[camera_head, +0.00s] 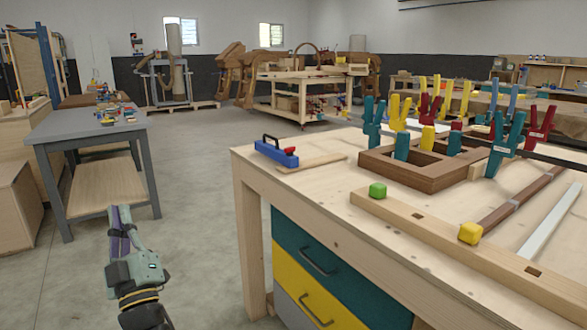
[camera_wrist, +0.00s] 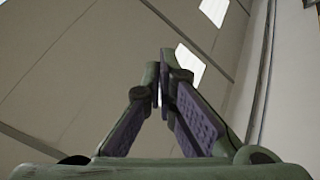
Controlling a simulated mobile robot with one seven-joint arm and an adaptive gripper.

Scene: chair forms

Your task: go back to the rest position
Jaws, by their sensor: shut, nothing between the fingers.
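My gripper (camera_head: 121,218) is at the lower left in the head view, pointing up, over the floor between the grey table and the wooden workbench. It is apart from both and touches nothing I can see. In the wrist view my gripper (camera_wrist: 161,75) has its two fingers closed together at the tips. Nothing is held between them. Behind the fingers the wrist view shows a pale ceiling or wall with bright panels.
The wooden workbench (camera_head: 330,205) fills the right, with teal and yellow drawers, a blue block tool (camera_head: 277,153), a brown frame (camera_head: 420,170) and several coloured clamps. A grey table (camera_head: 70,125) with small items stands left. Concrete floor (camera_head: 200,190) between them is clear.

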